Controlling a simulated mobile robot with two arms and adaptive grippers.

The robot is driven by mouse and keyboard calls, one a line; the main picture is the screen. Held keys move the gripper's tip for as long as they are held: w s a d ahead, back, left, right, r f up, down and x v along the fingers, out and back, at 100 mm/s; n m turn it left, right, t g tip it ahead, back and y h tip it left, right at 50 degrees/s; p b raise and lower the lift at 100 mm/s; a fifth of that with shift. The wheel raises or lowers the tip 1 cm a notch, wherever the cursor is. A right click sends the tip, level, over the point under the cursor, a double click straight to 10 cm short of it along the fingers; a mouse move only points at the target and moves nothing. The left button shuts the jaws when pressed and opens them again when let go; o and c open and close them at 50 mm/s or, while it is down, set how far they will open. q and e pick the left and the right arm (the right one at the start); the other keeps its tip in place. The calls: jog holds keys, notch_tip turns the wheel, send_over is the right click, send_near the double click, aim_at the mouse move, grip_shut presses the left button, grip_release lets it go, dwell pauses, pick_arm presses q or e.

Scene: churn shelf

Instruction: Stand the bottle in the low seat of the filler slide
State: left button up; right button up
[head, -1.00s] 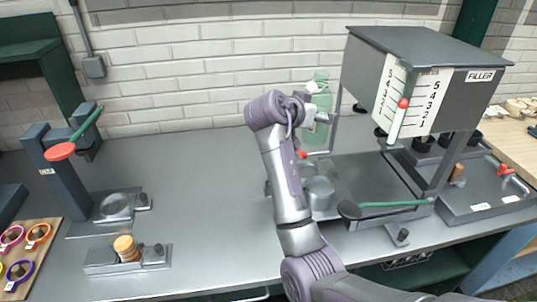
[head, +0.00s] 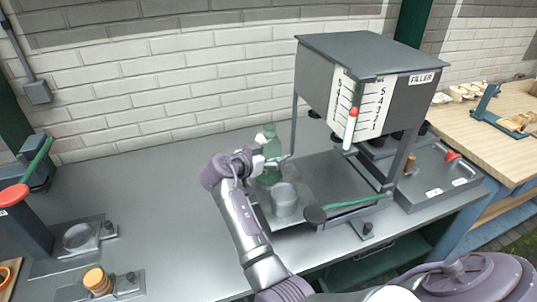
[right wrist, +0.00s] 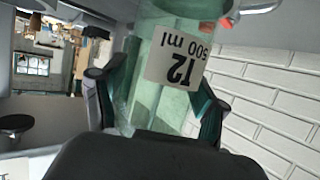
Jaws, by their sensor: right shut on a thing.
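The green translucent bottle (head: 270,141) is upright in the head view, just behind a grey round cup-like seat (head: 284,204) on the filler slide (head: 303,167). My right gripper (head: 273,163) is shut around the bottle's body. In the right wrist view the bottle (right wrist: 150,105) is between both fingers (right wrist: 160,110), its label reading "T2 500 ml" upside down in the picture. My left gripper is not in view.
The filler box (head: 365,70) stands over the slide on posts. A grey tray (head: 430,180) lies to the right.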

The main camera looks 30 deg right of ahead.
jog(key=shift+f, duration=0.15)
jog(key=o, duration=1.4)
